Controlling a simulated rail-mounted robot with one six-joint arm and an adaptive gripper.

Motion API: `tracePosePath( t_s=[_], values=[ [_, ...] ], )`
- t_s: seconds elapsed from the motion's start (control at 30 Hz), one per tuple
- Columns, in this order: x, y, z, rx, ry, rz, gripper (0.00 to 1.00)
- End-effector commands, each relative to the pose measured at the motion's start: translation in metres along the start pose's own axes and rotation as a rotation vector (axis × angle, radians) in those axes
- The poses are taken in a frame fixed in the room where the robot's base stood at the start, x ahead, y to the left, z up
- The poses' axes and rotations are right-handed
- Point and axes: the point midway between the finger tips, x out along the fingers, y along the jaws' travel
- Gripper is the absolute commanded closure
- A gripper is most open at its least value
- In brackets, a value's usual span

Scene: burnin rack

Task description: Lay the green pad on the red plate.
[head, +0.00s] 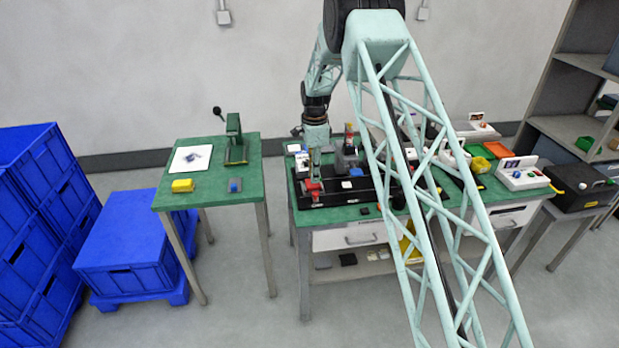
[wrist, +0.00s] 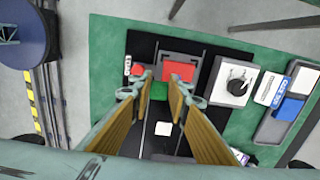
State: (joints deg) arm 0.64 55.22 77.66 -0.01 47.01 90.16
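The green pad (wrist: 159,91) shows as a small green square between the two fingers of my gripper (wrist: 162,80) in the wrist view. It fills most of the narrow gap, and the fingers appear closed on its sides. The red plate (wrist: 180,71) lies just beyond the fingertips, slightly to the right, in a grey fixture on the black mat. In the head view my gripper (head: 314,165) points down close above the red plate (head: 313,185). I cannot make out the green pad in the head view.
A white square (wrist: 163,129) lies on the black mat (wrist: 143,51) near the fingers. A red object (wrist: 137,69) stands left of the plate, and a white box with a black round top (wrist: 236,80) stands to the right. A side table (head: 218,195) stands apart at the left.

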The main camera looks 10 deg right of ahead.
Motion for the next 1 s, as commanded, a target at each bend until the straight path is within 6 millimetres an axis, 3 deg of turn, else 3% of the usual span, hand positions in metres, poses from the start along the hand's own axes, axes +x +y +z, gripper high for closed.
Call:
tracePosePath(
  t_s=[0.3,0.9,1.0],
  values=[
    [0.003,-0.028,0.009,-0.001,0.0,0.0,0.87],
    [0.004,-0.036,0.011,-0.001,0.0,0.0,0.87],
    [0.015,-0.035,0.011,-0.001,0.0,0.002,0.87]
  ],
)
